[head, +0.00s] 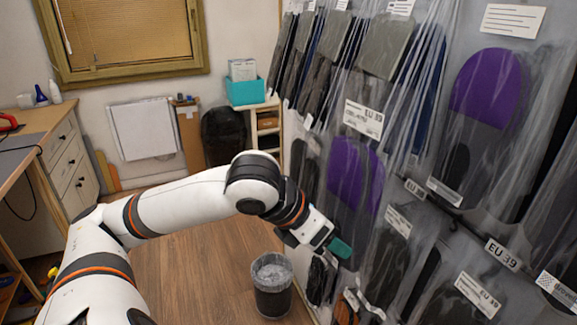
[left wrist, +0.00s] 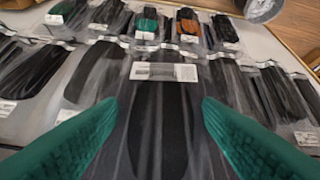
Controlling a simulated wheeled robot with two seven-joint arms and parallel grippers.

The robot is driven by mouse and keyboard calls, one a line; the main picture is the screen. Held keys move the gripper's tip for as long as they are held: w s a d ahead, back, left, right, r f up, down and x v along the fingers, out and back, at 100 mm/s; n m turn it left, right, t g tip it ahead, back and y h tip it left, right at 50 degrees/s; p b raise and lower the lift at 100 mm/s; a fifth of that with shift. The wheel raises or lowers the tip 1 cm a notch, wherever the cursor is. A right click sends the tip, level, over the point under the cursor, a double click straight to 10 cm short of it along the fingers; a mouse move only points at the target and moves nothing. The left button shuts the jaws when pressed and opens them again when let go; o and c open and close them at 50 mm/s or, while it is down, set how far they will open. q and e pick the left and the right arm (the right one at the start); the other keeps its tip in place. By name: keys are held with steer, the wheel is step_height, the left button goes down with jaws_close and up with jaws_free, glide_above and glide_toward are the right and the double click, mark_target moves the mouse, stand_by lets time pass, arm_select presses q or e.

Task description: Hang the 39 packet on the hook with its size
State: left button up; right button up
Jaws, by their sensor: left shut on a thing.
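My left gripper (head: 338,246) reaches the hanging packets from the left; its green fingers show low in the head view. Tags reading EU 39 (head: 502,255) and (head: 415,187) sit on the dark rail. A large label with EU 39 (head: 365,118) hangs above a purple insole packet (head: 345,172). The hook ends are hidden by plastic. My right gripper is not in view.
Several other packets (head: 487,105) crowd the wall on the right. More dark, green and orange insole packets (left wrist: 145,30) fill the left wrist view. A dark bin (head: 272,298) stands on the floor near the wall. A workbench (head: 70,150) is at left; the floor between is open.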

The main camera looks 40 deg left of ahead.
arm_select(q)
steer(key=s+d+r+m+g+h+p, duration=0.1)
steer(key=s+r+m, duration=0.1)
steer(key=s+r, duration=0.45)
steer(key=s+r+m+g+h+p, duration=0.15)
steer(key=s+r, duration=0.25)
steer(key=r, duration=0.6)
steer(key=shift+m, duration=0.45)
steer(key=w+d+p, duration=0.1)
steer(key=w+p, duration=0.1)
steer(key=p, duration=0.1)
steer(key=w+d+p, duration=0.1)
steer(key=w+p, duration=0.1)
steer(key=w+d+p, duration=0.1)
steer(key=w+p, duration=0.2)
steer(key=shift+w+d+f+p, duration=0.1)
steer(key=shift+d+f+p, duration=0.1)
steer(key=shift+f+p, duration=0.1)
